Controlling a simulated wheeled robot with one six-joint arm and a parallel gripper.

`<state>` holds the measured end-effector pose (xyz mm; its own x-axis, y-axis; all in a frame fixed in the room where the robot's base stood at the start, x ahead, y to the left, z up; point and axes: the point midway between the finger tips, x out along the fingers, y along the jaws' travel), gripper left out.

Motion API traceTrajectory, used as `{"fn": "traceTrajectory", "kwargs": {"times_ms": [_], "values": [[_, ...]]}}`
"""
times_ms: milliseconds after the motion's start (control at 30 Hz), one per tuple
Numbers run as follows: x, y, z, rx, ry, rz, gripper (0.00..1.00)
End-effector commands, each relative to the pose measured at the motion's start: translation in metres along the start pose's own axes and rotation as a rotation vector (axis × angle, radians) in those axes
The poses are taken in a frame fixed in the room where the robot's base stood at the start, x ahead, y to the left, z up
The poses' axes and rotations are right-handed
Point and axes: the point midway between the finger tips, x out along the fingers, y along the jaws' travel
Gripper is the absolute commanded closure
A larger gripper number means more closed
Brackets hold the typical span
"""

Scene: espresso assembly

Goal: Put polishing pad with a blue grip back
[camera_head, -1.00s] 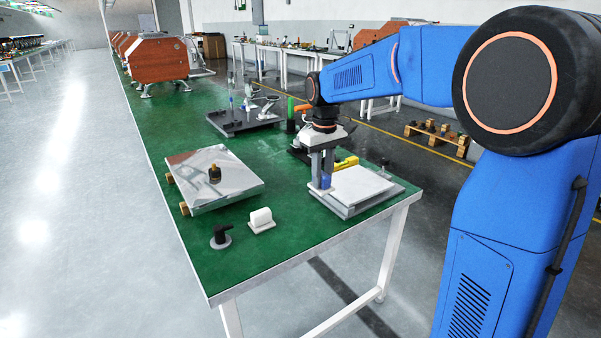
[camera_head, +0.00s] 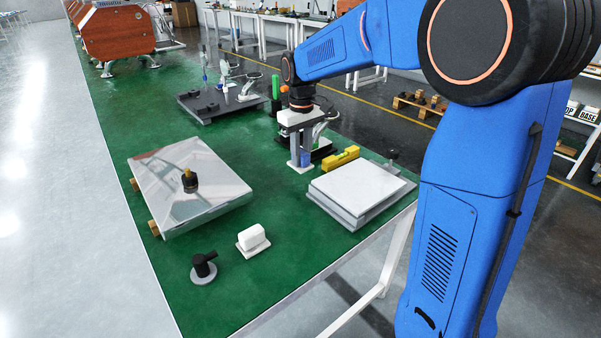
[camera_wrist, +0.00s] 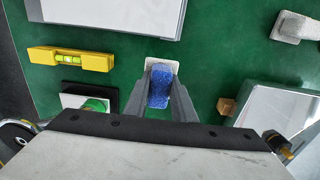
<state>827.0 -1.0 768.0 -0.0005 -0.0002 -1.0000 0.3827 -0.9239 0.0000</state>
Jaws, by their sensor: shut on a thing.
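The polishing pad with a blue grip (camera_head: 305,158) is between the fingers of my gripper (camera_head: 301,163), which is shut on the grip. In the wrist view the blue grip (camera_wrist: 159,87) shows between the two grey fingers, and the pad's pale base (camera_wrist: 174,66) shows beyond it. The pad is at or close above the green table (camera_head: 280,190), behind and left of the white plate; I cannot tell whether it touches the table.
The white plate (camera_head: 357,187) lies on a grey slab at the right. A yellow level (camera_head: 341,158) is close by. A polished metal panel (camera_head: 200,210), a white-handled pad (camera_head: 252,238) and a black-handled tool (camera_head: 203,267) are left. A dark tool tray (camera_head: 215,108) stands behind. Green table between is clear.

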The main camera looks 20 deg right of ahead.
Motion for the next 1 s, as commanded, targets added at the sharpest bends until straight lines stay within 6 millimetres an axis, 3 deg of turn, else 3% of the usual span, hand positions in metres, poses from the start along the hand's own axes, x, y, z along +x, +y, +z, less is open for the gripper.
{"fn": "traceTrajectory", "kwargs": {"times_ms": [567,967,1000], "values": [[0.058,0.0,0.0,0.0,-0.001,0.0,0.98],[0.062,0.0,0.0,0.0,0.0,0.0,0.98],[0.062,0.0,0.0,0.0,0.0,0.0,0.67]]}}
